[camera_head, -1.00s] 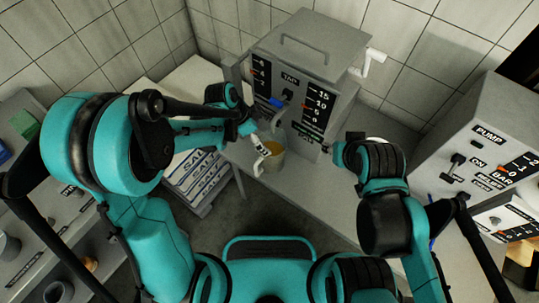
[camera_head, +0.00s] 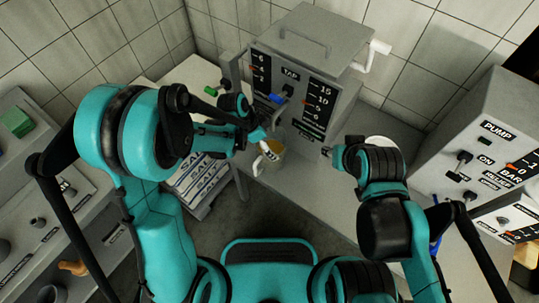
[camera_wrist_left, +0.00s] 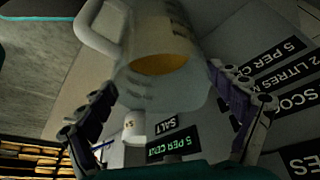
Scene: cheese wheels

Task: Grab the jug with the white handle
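The jug (camera_head: 271,156) is clear and holds something amber. It stands upright on the grey bench in front of the TAP machine, and its white handle (camera_head: 257,166) faces the lower left. In the left wrist view the jug (camera_wrist_left: 165,60) fills the top middle, with its handle (camera_wrist_left: 98,28) at upper left. My left gripper (camera_head: 258,139) is close beside the jug. Its fingers (camera_wrist_left: 163,110) are spread, with the jug ahead of and partly between them; contact cannot be told. My right gripper (camera_head: 333,153) is right of the jug, apart from it; its fingers are too small to read.
The TAP machine (camera_head: 305,65) stands right behind the jug. A PUMP unit (camera_head: 480,140) is at the right. A small SALT container (camera_wrist_left: 134,126) shows in the wrist view. Bench right of the jug is mostly clear.

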